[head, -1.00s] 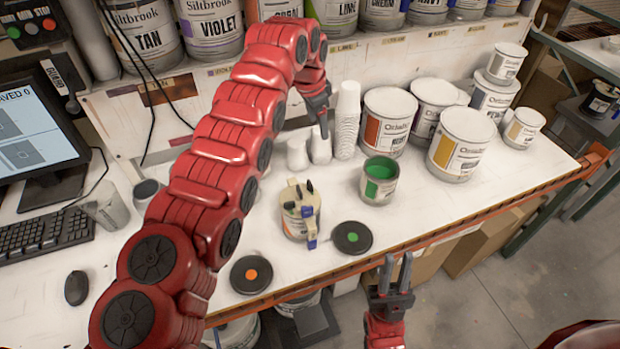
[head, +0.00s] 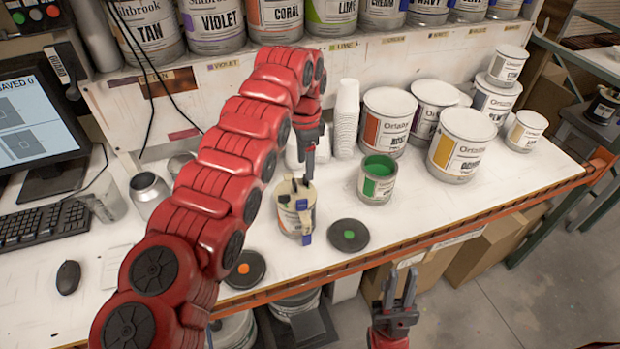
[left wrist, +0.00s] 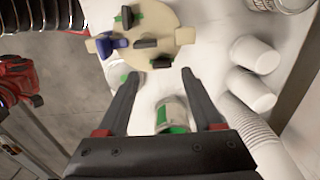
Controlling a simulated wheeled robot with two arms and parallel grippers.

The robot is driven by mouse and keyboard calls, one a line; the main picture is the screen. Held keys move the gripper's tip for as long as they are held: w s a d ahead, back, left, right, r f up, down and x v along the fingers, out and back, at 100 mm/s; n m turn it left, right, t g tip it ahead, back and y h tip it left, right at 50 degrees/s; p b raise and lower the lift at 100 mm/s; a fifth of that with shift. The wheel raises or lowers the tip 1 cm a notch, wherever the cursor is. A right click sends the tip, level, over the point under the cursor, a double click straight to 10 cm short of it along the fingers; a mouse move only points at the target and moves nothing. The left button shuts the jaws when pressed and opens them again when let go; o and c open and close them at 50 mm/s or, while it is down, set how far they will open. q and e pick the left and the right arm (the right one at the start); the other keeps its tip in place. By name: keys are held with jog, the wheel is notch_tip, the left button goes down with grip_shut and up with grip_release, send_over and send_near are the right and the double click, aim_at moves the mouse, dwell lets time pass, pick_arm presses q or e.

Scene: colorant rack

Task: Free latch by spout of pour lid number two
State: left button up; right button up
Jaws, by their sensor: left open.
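A cream pour lid (head: 296,190) with dark latches and a blue part at its front edge sits on a small can (head: 290,221) on the bench. In the left wrist view the lid (left wrist: 158,28) shows from above, with several dark latches around its rim and a blue piece (left wrist: 108,42) at its left. I see no number on it. My left gripper (head: 307,170) is just above and behind the lid. In the left wrist view its fingers (left wrist: 160,82) are apart and empty, with the lid beyond the tips. My right gripper (head: 401,276) is open and empty in front of the bench edge.
An open can of green paint (head: 379,187) stands right of the lid. Black discs with a green dot (head: 349,236) and an orange dot (head: 246,270) lie near the front edge. Stacked white cups (head: 346,118) and paint cans (head: 460,145) stand behind.

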pick_arm(q)
jog(key=f, duration=0.4)
jog(key=shift+w+f, duration=0.1)
jog(key=shift+w, duration=0.1)
grip_shut()
